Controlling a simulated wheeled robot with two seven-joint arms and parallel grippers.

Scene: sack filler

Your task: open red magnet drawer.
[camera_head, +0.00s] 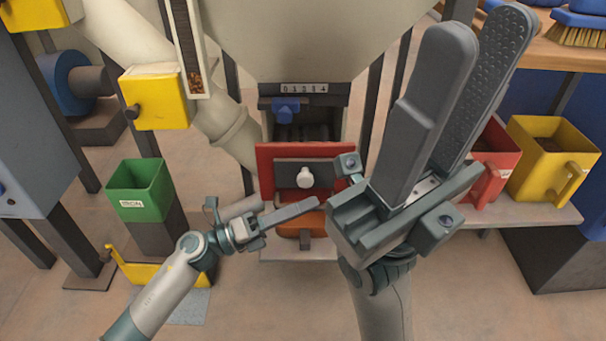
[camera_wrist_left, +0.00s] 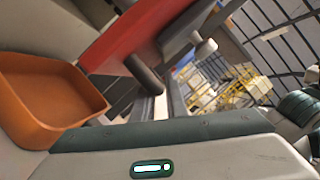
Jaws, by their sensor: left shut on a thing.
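The red magnet drawer (camera_head: 267,180) sits low in the filler, below the counter. Its red front carries a dark grey bar and a pale round knob (camera_head: 305,178). The red front also shows in the left wrist view (camera_wrist_left: 124,36), close by, with a dark round-ended bar on it. My left gripper (camera_head: 312,205) is at the lower edge of the red front, its fingers pointing right. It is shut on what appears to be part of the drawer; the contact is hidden. My right gripper (camera_head: 478,35) is raised close to the head camera, open and empty.
An orange tray (camera_wrist_left: 45,95) is just under the drawer. A green bin (camera_head: 140,190) stands left on a dark block, with a yellow bracket nearby. Red and yellow (camera_head: 545,160) bins stand on a shelf at right. The chute pipe is beside the drawer's left.

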